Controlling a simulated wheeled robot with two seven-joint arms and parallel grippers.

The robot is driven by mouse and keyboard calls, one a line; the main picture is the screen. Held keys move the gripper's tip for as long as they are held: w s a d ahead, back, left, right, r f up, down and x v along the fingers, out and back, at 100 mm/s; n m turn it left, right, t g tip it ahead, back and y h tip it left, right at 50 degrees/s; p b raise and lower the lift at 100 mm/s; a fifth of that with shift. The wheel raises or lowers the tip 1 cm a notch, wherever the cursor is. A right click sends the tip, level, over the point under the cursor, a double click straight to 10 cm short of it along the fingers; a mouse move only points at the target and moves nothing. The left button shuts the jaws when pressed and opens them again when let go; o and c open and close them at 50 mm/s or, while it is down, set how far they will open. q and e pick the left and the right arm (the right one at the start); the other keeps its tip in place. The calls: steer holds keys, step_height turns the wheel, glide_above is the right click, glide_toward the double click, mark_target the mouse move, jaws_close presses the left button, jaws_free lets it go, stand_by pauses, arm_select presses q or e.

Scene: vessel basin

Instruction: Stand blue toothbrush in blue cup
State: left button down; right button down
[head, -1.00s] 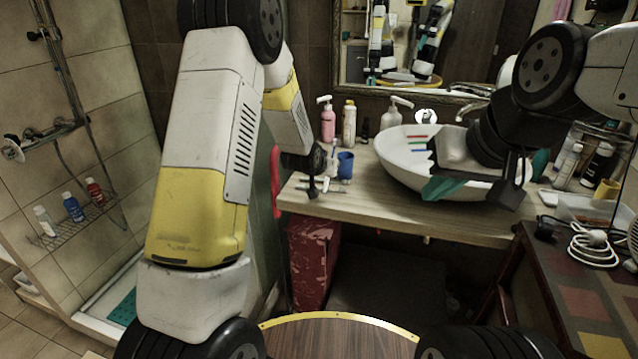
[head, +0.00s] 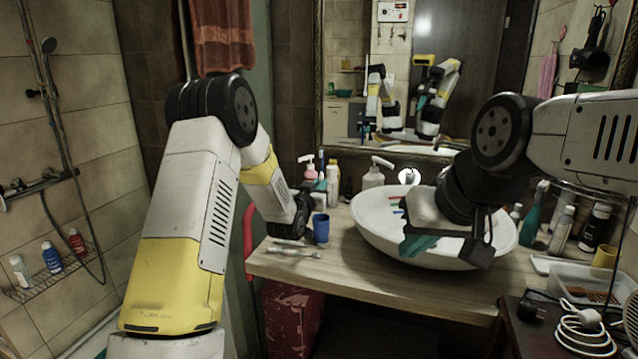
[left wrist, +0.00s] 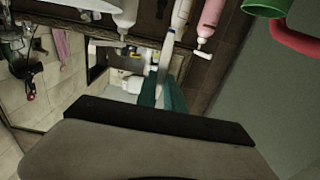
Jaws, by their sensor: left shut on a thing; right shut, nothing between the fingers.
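The blue cup (head: 321,229) stands upright on the counter, left of the basin. My left gripper (left wrist: 162,92) shows teal fingers in the left wrist view, shut on a thin whitish-blue handle, which looks like the blue toothbrush (left wrist: 167,50). My right gripper (head: 425,245) is shut and empty over the basin's near side.
Toothbrush-like sticks (head: 292,252) lie on the counter (head: 390,285) left of the cup. The white basin (head: 375,230) holds small coloured items. A pink pump bottle (head: 310,172) and white bottles stand behind. A red thing (head: 249,235) hangs at the counter's left end.

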arm_select(q)
steer(key=shift+f, duration=5.3)
steer(key=c, duration=1.4)
jaws_free()
steer(key=shift+o, duration=0.2)
steer(key=shift+s, duration=0.1)
steer(key=v, duration=0.7)
steer(key=shift+s+a, duration=0.15)
steer(key=shift+s, duration=0.1)
